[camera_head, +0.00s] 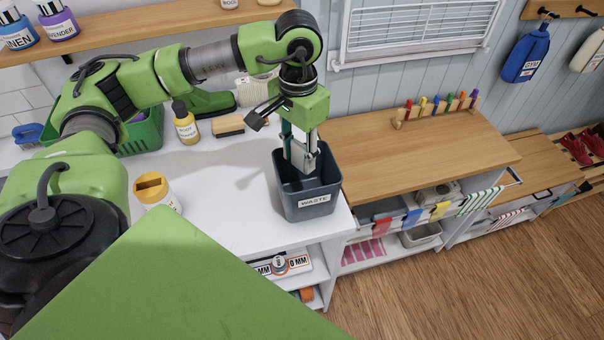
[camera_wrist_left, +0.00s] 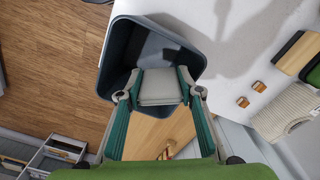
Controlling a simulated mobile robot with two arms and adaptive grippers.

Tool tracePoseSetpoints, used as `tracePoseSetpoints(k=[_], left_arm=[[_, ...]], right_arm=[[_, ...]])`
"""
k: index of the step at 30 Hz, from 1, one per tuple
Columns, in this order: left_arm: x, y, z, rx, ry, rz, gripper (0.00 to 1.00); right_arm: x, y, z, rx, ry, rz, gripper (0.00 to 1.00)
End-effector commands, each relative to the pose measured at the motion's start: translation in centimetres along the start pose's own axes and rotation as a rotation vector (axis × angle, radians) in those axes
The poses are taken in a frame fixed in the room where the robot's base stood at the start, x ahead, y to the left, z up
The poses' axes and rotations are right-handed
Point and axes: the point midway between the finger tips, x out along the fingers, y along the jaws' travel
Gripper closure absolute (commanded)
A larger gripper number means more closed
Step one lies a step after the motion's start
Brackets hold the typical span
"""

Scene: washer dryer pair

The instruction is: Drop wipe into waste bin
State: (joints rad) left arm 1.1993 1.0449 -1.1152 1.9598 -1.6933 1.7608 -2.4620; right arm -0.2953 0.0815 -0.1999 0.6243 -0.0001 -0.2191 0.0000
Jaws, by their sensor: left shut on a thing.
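The dark blue-grey waste bin (camera_head: 312,206), labelled WASTE, stands upright on the white counter near its right end. Its open top also shows in the left wrist view (camera_wrist_left: 122,42). My left gripper (camera_head: 303,155) points down over the bin, with its fingertips at the opening. It is shut on a pale grey, folded wipe (camera_wrist_left: 160,88), which spans between the fingertips in the left wrist view. The wipe lies over the bin's mouth in that view; how deep it hangs is hard to tell. My right gripper is not in view.
A yellow-labelled bottle (camera_head: 186,126), a brush (camera_head: 229,125) and a green basket (camera_head: 145,135) stand behind on the counter. A yellow-topped jar (camera_head: 154,190) is left of the bin. A wooden bench top (camera_head: 430,150) with colourful pegs adjoins at right.

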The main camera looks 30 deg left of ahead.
Motion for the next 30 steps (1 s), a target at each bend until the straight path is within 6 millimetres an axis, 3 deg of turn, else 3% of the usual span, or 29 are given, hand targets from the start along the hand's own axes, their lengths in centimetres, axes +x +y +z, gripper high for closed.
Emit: tracePoseSetpoints(k=[3, 7, 8, 9, 10, 15, 20, 23, 30], left_arm=[[0.1, 0.0, 0.0, 0.000, 0.000, 0.000, 0.86], [0.1, 0.0, 0.0, 0.000, 0.000, 0.000, 0.86], [0.1, 0.0, 0.0, 0.000, 0.000, 0.000, 0.59], [0.1, 0.0, 0.0, 0.000, 0.000, 0.000, 0.48], [0.1, 0.0, 0.0, 0.000, 0.000, 0.000, 0.47], [0.1, 0.0, 0.0, 0.000, 0.001, 0.000, 0.47], [-0.5, 0.0, -0.1, -0.001, 0.002, -0.001, 0.47], [-1.8, 0.0, -0.1, -0.001, 0.004, 0.001, 0.47], [-7.0, 0.1, -0.1, 0.001, 0.006, 0.001, 0.47]], right_arm=[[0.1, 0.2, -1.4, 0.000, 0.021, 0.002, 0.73], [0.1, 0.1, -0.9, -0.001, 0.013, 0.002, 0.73], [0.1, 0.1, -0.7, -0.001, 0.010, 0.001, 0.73], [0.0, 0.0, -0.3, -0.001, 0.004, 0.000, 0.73], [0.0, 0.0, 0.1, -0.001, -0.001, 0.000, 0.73], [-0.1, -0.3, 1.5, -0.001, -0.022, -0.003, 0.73], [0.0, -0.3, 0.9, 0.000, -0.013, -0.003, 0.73], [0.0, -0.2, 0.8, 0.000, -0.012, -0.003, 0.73], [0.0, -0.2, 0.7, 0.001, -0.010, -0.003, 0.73]])
